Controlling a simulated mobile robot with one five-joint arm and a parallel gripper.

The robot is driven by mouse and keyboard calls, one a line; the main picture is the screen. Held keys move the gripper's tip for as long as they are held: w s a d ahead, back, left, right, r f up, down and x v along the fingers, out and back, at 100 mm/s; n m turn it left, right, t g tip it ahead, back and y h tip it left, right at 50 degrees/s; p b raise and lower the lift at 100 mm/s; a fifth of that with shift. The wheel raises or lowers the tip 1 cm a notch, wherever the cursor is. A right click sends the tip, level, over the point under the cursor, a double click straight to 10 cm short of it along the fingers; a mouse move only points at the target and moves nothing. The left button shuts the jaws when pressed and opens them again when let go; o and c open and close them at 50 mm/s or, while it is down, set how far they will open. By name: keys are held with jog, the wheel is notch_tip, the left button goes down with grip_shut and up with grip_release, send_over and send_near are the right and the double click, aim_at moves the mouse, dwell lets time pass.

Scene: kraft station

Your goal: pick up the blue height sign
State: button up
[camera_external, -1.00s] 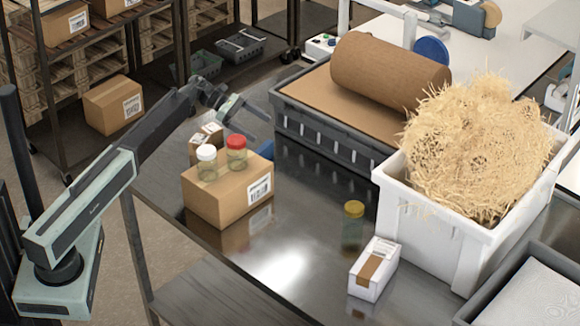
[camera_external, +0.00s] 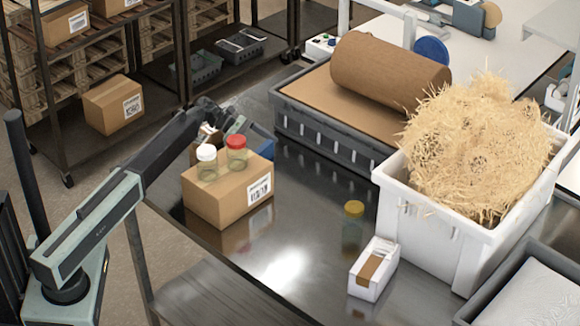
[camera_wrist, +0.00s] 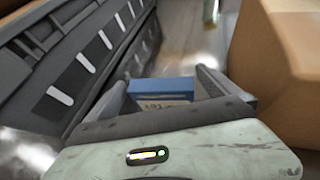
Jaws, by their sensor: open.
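The blue height sign (camera_wrist: 161,87) shows in the wrist view as a blue block with a pale panel and dark print. It sits between the two fingers of my gripper (camera_wrist: 160,84), which is open around it. I cannot tell whether either finger touches it. In the external view, a blue piece (camera_external: 263,148) shows just behind the cardboard box. My gripper (camera_external: 238,125) is low there, behind the box, and its fingertips are partly hidden by the jars and box.
The cardboard box (camera_external: 222,203) carries a white-lidded jar (camera_external: 206,163) and a red-lidded jar (camera_external: 236,155). A grey slotted crate (camera_external: 318,142) with a paper roll stands behind. A yellow-lidded jar (camera_external: 352,226) and a small white box (camera_external: 374,270) stand further right.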

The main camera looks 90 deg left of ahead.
aim_at(263, 146)
jog(key=shift+w, duration=0.1)
jog(key=c, duration=1.3)
jog(key=shift+o, duration=0.2)
notch_tip(263, 146, up, 10)
jog(key=p, duration=1)
jog(key=shift+r, duration=0.15)
